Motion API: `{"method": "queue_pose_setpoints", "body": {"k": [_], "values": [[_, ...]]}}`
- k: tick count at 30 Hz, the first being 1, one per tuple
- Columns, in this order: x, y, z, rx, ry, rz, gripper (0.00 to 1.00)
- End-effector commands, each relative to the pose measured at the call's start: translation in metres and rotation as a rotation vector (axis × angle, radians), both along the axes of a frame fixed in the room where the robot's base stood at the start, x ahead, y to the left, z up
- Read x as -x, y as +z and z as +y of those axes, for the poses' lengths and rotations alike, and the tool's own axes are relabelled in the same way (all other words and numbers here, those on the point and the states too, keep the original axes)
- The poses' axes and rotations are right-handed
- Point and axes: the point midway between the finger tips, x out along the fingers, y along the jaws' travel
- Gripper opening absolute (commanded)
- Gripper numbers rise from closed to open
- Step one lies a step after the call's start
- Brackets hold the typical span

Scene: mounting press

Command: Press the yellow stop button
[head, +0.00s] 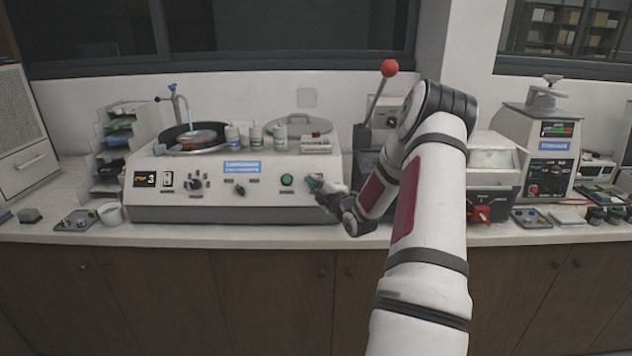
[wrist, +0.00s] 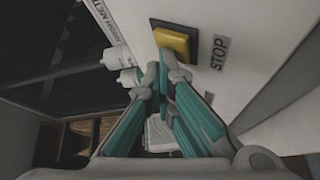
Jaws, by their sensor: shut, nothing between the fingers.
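The yellow stop button (wrist: 175,42) shows in the wrist view as a raised block in a dark frame on the pale machine panel, with the word STOP beside it. My gripper (wrist: 165,72) is shut and empty, its fingertips just below the button in that view. I cannot tell whether they touch it. In the head view my gripper (head: 312,182) is at the right end of the front panel of the polishing machine (head: 220,205), right of a green button (head: 287,180). The yellow button is hidden there behind my gripper.
White bottles (head: 254,136) stand on top of the machine. A lever with a red ball (head: 389,68) rises behind my arm. A white cup (head: 110,213) and a small tray (head: 77,220) lie left on the counter. Another machine with a red handle (head: 481,213) stands right.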

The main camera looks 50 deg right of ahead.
Motion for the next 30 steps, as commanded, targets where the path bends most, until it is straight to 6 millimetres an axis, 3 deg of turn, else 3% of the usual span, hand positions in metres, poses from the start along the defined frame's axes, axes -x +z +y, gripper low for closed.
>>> {"method": "queue_pose_setpoints", "body": {"k": [17,30], "values": [[0.006,0.005,0.005,0.0,-0.001,0.001,0.0],[0.026,0.029,0.029,-0.002,0.0,0.001,0.0]]}}
